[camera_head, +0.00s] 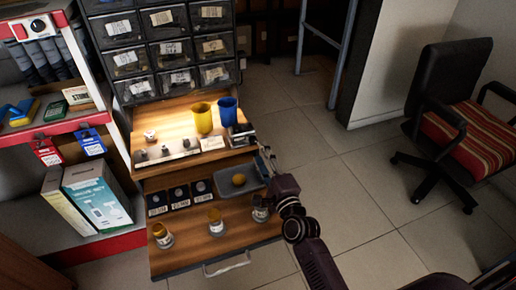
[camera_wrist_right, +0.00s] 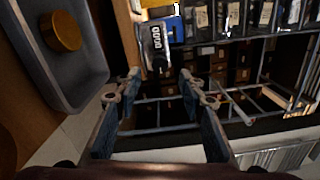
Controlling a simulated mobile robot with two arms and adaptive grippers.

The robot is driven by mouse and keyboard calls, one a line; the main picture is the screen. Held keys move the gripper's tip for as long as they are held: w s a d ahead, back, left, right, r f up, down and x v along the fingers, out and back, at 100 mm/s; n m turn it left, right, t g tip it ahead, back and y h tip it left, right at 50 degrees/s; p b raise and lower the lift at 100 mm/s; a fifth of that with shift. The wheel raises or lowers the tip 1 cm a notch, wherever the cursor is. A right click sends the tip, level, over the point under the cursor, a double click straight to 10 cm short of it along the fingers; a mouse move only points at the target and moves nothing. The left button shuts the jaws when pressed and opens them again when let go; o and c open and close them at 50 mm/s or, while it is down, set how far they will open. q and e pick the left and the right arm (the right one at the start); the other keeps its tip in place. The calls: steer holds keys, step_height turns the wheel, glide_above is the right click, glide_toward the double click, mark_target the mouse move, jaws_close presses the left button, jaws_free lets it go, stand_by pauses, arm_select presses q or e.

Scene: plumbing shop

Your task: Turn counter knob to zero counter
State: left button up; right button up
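In the head view the counter (camera_head: 241,134) stands at the right edge of the drawer cabinet's upper shelf, beside the blue cup. My right gripper (camera_head: 266,155) is at the cabinet's right side, close to the counter. In the wrist view the right gripper (camera_wrist_right: 160,88) is open and empty, its fingers apart below the knob and not touching it. My left gripper is not in view.
A grey tray (camera_wrist_right: 92,62) with a brass-coloured round piece (camera_wrist_right: 66,31) lies beside my right gripper. A yellow cup (camera_head: 202,117) and a blue cup (camera_head: 228,111) stand on the shelf. Small jars (camera_head: 216,221) stand on the lower drawer. An office chair (camera_head: 452,110) is at right; floor between is clear.

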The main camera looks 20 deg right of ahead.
steer(key=shift+s, duration=1)
